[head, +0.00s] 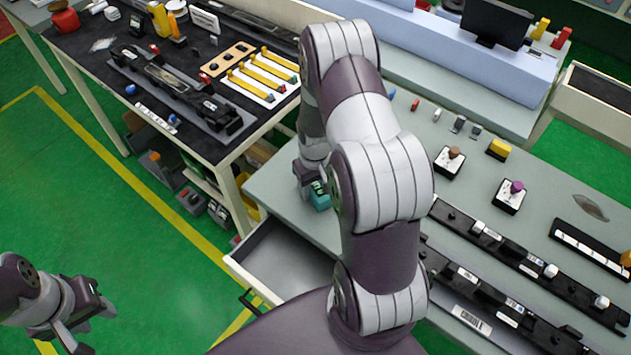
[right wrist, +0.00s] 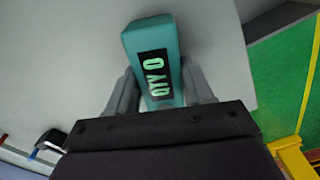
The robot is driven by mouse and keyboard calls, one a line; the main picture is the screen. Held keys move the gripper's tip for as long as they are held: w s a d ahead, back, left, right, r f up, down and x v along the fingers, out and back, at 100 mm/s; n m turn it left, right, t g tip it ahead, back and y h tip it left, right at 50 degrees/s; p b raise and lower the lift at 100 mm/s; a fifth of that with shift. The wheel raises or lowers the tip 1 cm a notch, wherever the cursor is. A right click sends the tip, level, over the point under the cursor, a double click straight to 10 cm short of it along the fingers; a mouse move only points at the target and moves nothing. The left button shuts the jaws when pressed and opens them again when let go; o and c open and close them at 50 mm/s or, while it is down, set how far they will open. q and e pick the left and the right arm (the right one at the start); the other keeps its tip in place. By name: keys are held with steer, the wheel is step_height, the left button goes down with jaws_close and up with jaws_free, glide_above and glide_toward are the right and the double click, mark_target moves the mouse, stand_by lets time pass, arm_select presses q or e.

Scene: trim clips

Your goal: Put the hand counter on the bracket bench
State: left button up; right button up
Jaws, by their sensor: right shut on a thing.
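The hand counter is a small teal block with a dark display, seen at the left edge of the grey bench in the head view (head: 320,201). In the right wrist view the counter (right wrist: 152,45) sits between both fingers. My right gripper (head: 316,188) is shut on it over the bench's grey top (head: 275,190); I cannot tell whether the counter touches the top. My arm hides part of this bench. My left gripper (head: 95,326) is open and empty over the green floor. No readable label shows which bench is the bracket bench.
A black-topped bench (head: 95,45) at upper left holds a long dark part, yellow strips and a small sign. An open drawer (head: 290,262) juts from the grey bench. Black rails (head: 500,245), boxes with knobs and small clips occupy its right side.

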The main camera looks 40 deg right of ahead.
steer(key=shift+f, duration=0.1)
steer(key=shift+f, duration=0.15)
steer(key=o, duration=1.1)
